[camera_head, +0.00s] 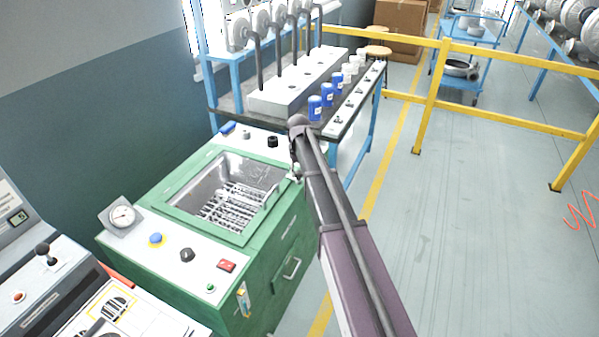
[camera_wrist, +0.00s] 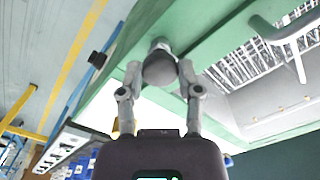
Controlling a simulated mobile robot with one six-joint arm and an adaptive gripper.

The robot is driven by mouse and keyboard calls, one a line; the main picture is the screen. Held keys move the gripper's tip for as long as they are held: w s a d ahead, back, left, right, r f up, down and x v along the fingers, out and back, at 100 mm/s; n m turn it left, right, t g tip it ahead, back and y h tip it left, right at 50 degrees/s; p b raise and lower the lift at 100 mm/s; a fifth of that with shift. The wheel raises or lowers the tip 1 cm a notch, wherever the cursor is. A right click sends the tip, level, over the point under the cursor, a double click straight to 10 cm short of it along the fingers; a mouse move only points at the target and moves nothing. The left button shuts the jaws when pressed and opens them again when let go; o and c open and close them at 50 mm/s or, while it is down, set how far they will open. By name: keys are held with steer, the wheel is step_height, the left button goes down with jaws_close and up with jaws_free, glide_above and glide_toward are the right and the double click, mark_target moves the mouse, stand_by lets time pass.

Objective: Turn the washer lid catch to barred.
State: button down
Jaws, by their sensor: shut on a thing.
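The washer (camera_head: 277,221) is a green cabinet with a steel basin and a wire rack in its top. The lid catch (camera_wrist: 160,66) shows in the wrist view as a dark rounded knob on a pale stem on the green rim. My gripper (camera_wrist: 160,76) is shut on this knob, one finger on each side. In the head view my gripper (camera_head: 296,174) is at the washer's right rim, and my arm hides most of the catch. I cannot tell from its round shape which way the catch is turned. A grey bar handle (camera_wrist: 283,30) crosses above the rack.
A gauge (camera_head: 122,216), a blue button (camera_head: 156,239), a black knob (camera_head: 187,255) and a red switch (camera_head: 227,266) sit on the washer's front panel. A bench with blue cups (camera_head: 314,108) stands behind. Yellow railing (camera_head: 430,95) and open floor lie to the right.

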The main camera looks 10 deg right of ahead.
steer(key=shift+s, duration=0.2)
steer(key=shift+c, duration=1.4)
jaws_free()
steer(key=shift+w, duration=0.1)
steer(key=s+r+m+p, duration=0.1)
steer(key=s+m, duration=0.1)
steer(key=s, duration=2.7)
steer(key=shift+d+r+p, duration=0.25)
steer(key=shift+r+p, duration=0.1)
